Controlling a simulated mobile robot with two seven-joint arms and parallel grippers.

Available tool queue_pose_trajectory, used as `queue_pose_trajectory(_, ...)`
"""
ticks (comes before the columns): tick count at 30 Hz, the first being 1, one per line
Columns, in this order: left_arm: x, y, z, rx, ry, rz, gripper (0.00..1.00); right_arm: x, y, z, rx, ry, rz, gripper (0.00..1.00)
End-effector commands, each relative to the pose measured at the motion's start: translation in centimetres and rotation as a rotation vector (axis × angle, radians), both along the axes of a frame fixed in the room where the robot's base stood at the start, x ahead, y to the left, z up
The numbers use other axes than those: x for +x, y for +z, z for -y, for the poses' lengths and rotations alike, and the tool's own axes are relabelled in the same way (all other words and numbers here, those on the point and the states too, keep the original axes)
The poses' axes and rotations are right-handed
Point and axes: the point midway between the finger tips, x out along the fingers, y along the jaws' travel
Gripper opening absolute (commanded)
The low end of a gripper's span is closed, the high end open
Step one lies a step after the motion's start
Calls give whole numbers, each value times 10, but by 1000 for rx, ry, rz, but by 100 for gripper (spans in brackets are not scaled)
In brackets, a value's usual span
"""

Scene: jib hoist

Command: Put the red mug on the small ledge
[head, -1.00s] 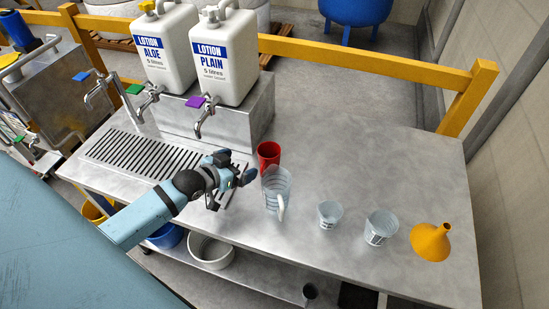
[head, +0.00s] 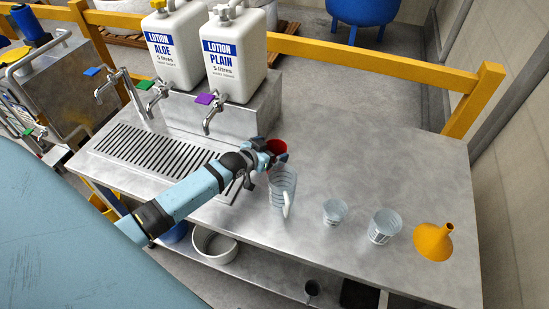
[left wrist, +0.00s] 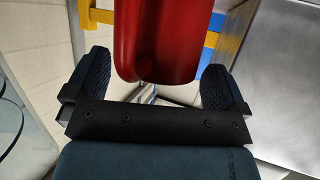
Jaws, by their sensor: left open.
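The red mug (head: 278,147) stands on the metal bench, just behind the clear measuring jug (head: 283,186). My left gripper (head: 264,152) is at the mug's left side and hides part of it. In the left wrist view the mug (left wrist: 157,40) fills the top middle, in line with the gap between the fingers of my left gripper (left wrist: 155,82). The fingers are open, one on each side of the mug, and I see no grip on it. I cannot tell which surface is the small ledge. My right gripper is not in view.
Two white lotion containers (head: 234,60) stand on a metal block behind taps and a slotted drip tray (head: 150,150). Two clear cups (head: 383,226) and an orange funnel (head: 434,241) are at the right front. The bench's back right is clear. A yellow rail (head: 375,61) runs behind.

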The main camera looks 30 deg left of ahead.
Motion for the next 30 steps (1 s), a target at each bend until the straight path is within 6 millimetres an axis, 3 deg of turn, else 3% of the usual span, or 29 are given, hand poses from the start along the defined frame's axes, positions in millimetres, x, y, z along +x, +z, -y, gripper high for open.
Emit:
queue_pose_trajectory(5, 0, 0, 0, 0, 0, -1, 98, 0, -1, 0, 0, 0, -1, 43)
queue_pose_trajectory(12, -1, 0, 0, 0, 0, -1, 43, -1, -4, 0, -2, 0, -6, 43)
queue_pose_trajectory(14, 0, 0, 0, 0, 0, -1, 35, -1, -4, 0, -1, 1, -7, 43)
queue_pose_trajectory(23, 0, 4, 0, 1, 0, 0, 34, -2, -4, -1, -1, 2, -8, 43)
queue_pose_trajectory(30, 0, 40, 0, 1, -1, 3, 34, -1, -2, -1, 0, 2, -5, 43)
